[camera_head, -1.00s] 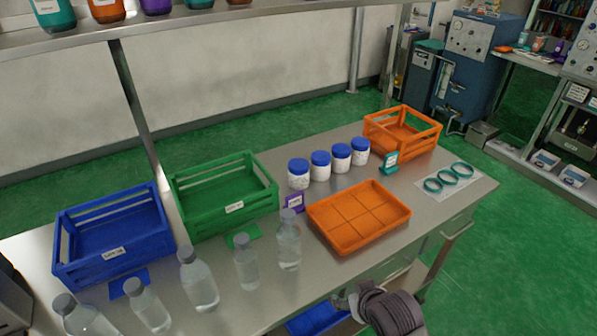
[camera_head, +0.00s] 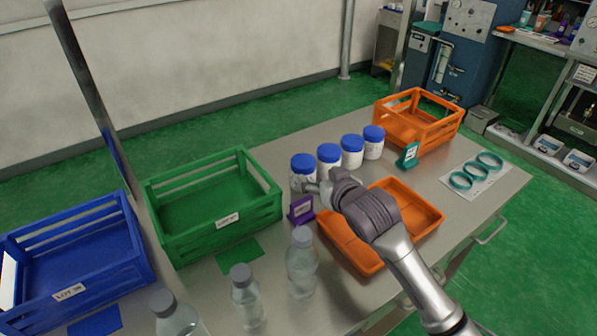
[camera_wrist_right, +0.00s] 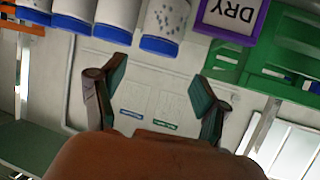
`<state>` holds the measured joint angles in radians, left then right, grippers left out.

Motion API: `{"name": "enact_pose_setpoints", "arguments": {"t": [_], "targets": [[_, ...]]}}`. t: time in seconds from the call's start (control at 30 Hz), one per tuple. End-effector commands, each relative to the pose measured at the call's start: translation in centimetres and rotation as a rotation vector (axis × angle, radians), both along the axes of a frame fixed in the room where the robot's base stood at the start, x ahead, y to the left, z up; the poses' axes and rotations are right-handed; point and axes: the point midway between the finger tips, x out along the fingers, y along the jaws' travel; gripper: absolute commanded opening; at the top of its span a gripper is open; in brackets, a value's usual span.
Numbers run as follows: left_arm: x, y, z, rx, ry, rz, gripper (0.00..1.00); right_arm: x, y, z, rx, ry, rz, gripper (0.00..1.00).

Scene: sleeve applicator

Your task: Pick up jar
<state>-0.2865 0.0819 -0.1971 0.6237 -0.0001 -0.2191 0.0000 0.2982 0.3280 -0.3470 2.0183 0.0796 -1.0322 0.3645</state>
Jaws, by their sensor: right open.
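A row of several white jars with blue lids stands upright on the bench. The leftmost jar (camera_head: 303,163) has dark specks on its body and also shows in the right wrist view (camera_wrist_right: 166,22), upside down at the top. The other jars (camera_head: 329,158) stand to its right. My right gripper (camera_head: 313,187) is beside the leftmost jar and overlaps its lower right side in the head view. In the right wrist view the gripper's fingers (camera_wrist_right: 157,92) are apart with no jar between them. Whether a finger touches the jar I cannot tell. My left gripper is not in view.
My right arm passes over the orange divided tray (camera_head: 418,212). A purple sign (camera_head: 301,210) stands just in front of the leftmost jar. Clear bottles (camera_head: 301,265) stand nearer, with green (camera_head: 215,205) and blue crates to the left. A teal sign (camera_head: 408,155) stands right of the jars.

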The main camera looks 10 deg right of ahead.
Motion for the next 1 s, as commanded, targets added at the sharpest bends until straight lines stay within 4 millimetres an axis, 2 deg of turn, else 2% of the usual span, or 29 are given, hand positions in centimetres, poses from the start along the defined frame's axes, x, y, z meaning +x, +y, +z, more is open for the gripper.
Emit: {"name": "enact_pose_setpoints", "arguments": {"t": [0.2,0.37,0.57,0.7,0.83,1.0], "targets": [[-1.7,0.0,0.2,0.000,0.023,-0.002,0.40,4.0,0.7,-1.6,0.000,0.003,-0.001,0.74],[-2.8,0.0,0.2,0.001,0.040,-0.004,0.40,6.0,1.0,-2.4,-0.001,0.002,-0.001,0.74],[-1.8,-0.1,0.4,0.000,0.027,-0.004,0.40,7.3,1.2,-2.8,0.000,0.002,0.000,0.74],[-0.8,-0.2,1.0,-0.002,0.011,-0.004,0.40,9.3,1.4,-3.1,-0.001,0.003,-0.001,0.74],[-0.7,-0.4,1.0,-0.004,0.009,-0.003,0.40,10.8,1.7,-3.9,-0.001,0.004,0.000,0.74],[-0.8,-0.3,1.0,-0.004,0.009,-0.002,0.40,11.5,1.8,-4.2,-0.001,0.001,0.000,0.74]]}}
